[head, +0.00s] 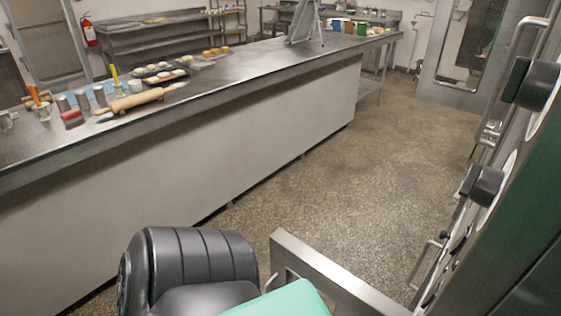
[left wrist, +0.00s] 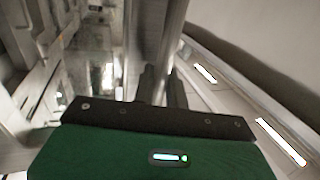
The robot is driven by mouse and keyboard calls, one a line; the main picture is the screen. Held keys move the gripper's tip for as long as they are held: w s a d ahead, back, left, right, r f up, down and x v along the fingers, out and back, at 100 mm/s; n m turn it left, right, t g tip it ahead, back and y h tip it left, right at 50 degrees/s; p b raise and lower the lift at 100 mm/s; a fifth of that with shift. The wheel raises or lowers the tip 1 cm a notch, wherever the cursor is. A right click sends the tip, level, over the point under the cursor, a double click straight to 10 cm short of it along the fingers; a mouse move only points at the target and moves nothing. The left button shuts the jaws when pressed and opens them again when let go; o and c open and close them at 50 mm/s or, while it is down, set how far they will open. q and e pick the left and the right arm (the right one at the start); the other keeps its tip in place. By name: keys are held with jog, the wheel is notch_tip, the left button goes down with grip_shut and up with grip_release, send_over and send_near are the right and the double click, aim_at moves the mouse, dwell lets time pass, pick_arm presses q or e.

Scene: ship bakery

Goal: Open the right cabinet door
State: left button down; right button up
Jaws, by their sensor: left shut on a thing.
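A steel cabinet door (head: 335,275) stands swung out at the bottom of the head view, right of my left arm. A thin bar handle (head: 284,272) shows on its left face, partly covered by my arm. In the left wrist view my left gripper (left wrist: 155,88) has its dark fingers shut at an upright steel bar (left wrist: 170,40), which looks like the door handle. The exact contact is dark and blurred. In the head view my left gripper is hidden below my arm. My right gripper is not in view.
A long steel-topped counter (head: 250,72) runs along the left, with a rolling pin (head: 135,101) and trays of buns (head: 160,74). A steel appliance front with knobs (head: 484,186) and handles stands close on the right. The speckled floor (head: 345,180) between them is clear.

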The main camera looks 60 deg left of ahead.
pick_arm(q)
jog(key=v, duration=0.4)
jog(key=shift+s+a, duration=0.1)
jog(key=shift+s, duration=0.2)
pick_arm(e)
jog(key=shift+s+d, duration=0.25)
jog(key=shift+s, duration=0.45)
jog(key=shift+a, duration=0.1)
pick_arm(q)
jog(key=c, duration=1.5)
grip_release()
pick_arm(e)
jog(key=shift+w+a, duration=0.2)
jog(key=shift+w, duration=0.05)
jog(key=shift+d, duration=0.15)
